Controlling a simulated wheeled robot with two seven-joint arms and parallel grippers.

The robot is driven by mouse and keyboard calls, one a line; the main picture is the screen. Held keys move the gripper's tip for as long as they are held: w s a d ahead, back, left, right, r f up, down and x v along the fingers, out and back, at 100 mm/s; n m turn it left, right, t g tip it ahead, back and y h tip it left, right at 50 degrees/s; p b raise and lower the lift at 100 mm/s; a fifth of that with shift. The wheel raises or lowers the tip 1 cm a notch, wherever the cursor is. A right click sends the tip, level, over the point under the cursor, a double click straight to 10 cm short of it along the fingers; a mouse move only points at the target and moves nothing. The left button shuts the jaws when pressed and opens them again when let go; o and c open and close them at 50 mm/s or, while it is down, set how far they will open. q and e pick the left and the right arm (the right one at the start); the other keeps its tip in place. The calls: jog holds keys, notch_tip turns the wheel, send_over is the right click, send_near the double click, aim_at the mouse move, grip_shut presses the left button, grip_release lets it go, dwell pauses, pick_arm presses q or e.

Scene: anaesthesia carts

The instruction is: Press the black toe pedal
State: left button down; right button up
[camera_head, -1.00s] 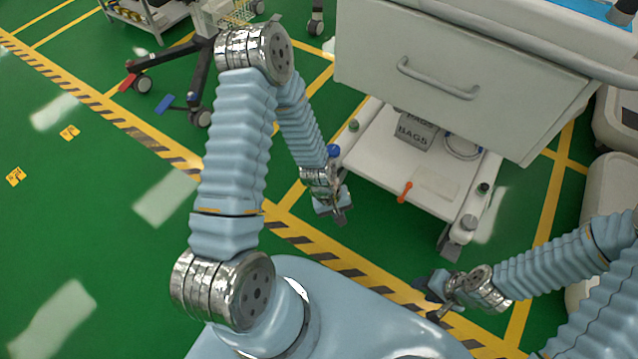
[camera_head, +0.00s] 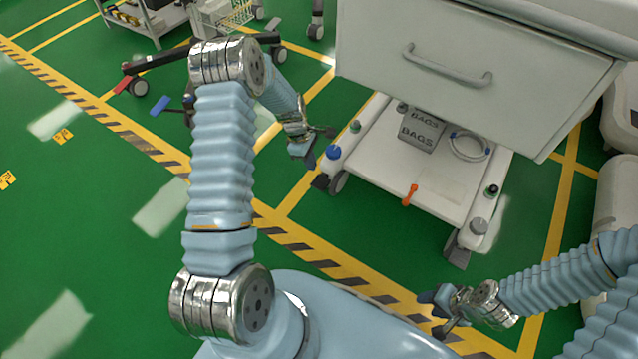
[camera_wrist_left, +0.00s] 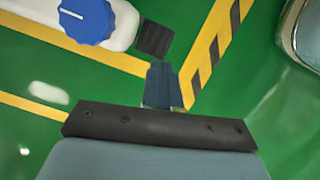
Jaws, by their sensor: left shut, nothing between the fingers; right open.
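The black toe pedal (camera_head: 320,182) is a small dark pad at the cart base's front left corner, beside a blue knob (camera_head: 333,152). In the left wrist view the pedal (camera_wrist_left: 155,38) is a ridged black square at the end of the white base, next to the blue knob (camera_wrist_left: 88,18). My left gripper (camera_head: 308,157) is shut and empty, left of that corner. In the left wrist view its fingertips (camera_wrist_left: 162,70) are just below the pedal in the picture; I cannot tell the height gap. My right gripper (camera_head: 438,312) is open and empty, low near the front right corner.
The cart's drawer (camera_head: 450,75) overhangs the white base (camera_head: 370,190), which carries a BAGS box (camera_head: 420,132), a coiled tube (camera_head: 468,147) and an orange lever (camera_head: 410,194). A grey pedal (camera_head: 457,252) is at the front right corner. Green floor is clear at left.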

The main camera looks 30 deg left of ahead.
aim_at(317, 183)
pick_arm(q)
jog(key=shift+b+x, duration=2.05)
jog(key=shift+x, duration=1.3)
notch_tip(317, 183, down, 2)
jog(key=shift+f+b, duration=0.1)
jog(key=shift+b, duration=0.7)
jog(key=a, duration=0.1)
jog(key=a+r, duration=0.1)
jog(key=a, duration=0.1)
jog(key=shift+s+r+p, duration=0.2)
jog(key=shift+p, duration=0.1)
jog(key=p+v, duration=0.2)
jog(key=v, duration=1.1)
jog(key=shift+r+p, duration=0.35)
jog(key=shift+r, duration=0.05)
